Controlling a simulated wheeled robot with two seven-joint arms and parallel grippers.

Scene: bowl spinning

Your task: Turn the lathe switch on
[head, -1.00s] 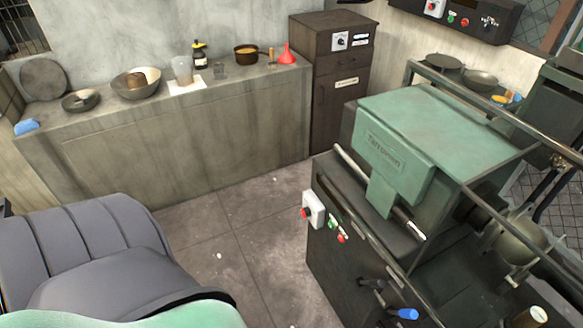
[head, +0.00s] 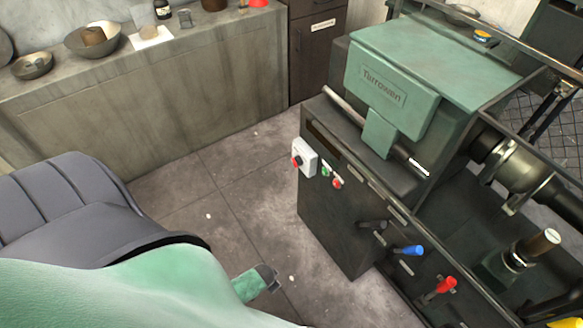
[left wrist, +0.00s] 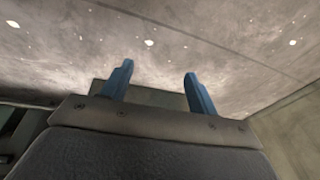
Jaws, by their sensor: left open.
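The green and dark lathe (head: 400,85) fills the right of the head view. On its front left corner is a white switch box (head: 306,157) with a red knob (head: 297,161). Just right of it sit a small green button (head: 325,171) and a red button (head: 337,183). My left gripper (left wrist: 159,69) shows in the left wrist view with two blue fingers spread apart, nothing between them, and speckled floor beyond. Its fingers cannot be made out in the head view, where a small green and dark part of mine shows low in the middle, apart from the lathe. My right gripper is out of view.
Blue (head: 408,250) and red (head: 444,286) handles stick out from the lathe's front. A concrete counter (head: 150,110) with bowls runs along the back left, beside a dark cabinet (head: 318,60). Open floor (head: 225,190) lies between counter and lathe.

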